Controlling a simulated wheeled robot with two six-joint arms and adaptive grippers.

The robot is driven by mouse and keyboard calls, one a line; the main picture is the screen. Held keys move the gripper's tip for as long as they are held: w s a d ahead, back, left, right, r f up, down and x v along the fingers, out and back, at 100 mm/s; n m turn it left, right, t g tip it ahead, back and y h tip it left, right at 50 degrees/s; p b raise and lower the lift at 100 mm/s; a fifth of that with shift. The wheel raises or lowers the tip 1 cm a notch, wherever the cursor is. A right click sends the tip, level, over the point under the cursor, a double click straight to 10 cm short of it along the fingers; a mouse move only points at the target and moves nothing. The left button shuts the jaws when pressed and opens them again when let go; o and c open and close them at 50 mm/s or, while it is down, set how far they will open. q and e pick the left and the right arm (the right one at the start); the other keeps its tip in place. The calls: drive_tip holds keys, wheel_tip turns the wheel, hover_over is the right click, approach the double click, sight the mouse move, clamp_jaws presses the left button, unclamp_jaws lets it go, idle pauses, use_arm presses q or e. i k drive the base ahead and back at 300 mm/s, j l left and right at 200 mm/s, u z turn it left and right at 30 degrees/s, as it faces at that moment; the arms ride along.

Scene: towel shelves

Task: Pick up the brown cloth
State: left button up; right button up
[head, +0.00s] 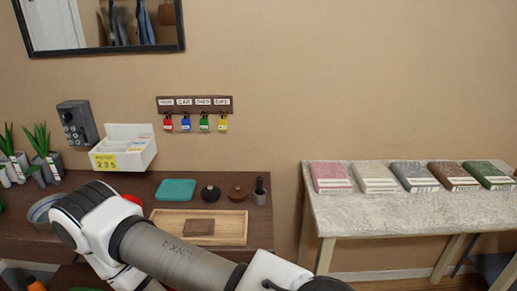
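The brown cloth (452,173) is folded and lies on the pale-topped table (400,218) at the right. It is fourth from the left in a row of folded cloths, between a grey cloth (413,173) and a green cloth (487,172). A pale label band shows on its front. My arm crosses the bottom left of the head view, well away from the cloth. Neither gripper's fingers show in the picture.
A pink cloth (330,174) and a cream cloth (373,175) share the table. A gap separates shelf and table. The table's front is clear.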

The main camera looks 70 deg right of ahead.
sight(193, 227)
drive_tip(key=z, duration=1.7)
